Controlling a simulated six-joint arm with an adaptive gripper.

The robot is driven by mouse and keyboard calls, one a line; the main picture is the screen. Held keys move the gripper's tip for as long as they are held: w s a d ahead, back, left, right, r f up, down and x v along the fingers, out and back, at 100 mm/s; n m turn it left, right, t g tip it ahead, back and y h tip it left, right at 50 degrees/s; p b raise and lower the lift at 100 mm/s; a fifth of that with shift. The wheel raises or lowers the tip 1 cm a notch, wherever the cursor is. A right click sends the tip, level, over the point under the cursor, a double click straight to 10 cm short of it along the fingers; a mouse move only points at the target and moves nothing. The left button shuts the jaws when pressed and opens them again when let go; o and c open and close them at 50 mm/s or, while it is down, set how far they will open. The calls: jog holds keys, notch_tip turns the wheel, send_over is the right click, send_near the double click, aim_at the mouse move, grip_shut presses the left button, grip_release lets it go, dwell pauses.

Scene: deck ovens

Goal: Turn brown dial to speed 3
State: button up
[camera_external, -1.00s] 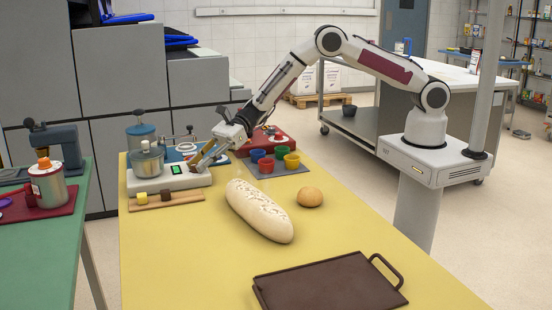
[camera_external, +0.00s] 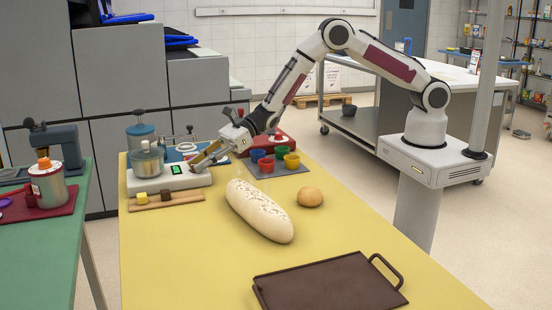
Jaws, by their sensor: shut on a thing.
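The white appliance (camera_external: 143,186) stands at the far left end of the yellow table, with a small green display (camera_external: 177,170) and a metal pot on its left part (camera_external: 147,162). My gripper (camera_external: 194,166) reaches down from the right to the appliance's right part, beside the display. It is shut on the brown dial there. The fingers hide the dial, so I cannot read its setting.
A wooden strip (camera_external: 182,199) with a yellow and a brown cube lies in front of the appliance. Coloured cups (camera_external: 283,151) stand right of my gripper. A long loaf (camera_external: 259,211), a bun (camera_external: 310,197) and a dark tray (camera_external: 325,287) lie nearer.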

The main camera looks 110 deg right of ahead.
jog(key=shift+a+r+m+h, duration=0.15)
jog(key=shift+a+m+h, duration=0.05)
jog(key=shift+m+h, duration=0.45)
jog(key=shift+h, duration=0.35)
jog(key=o, duration=1.1)
jog(key=shift+s+d, duration=0.1)
jog(key=shift+s, duration=0.1)
jog(key=v, duration=1.1)
jog(key=shift+s, duration=0.45)
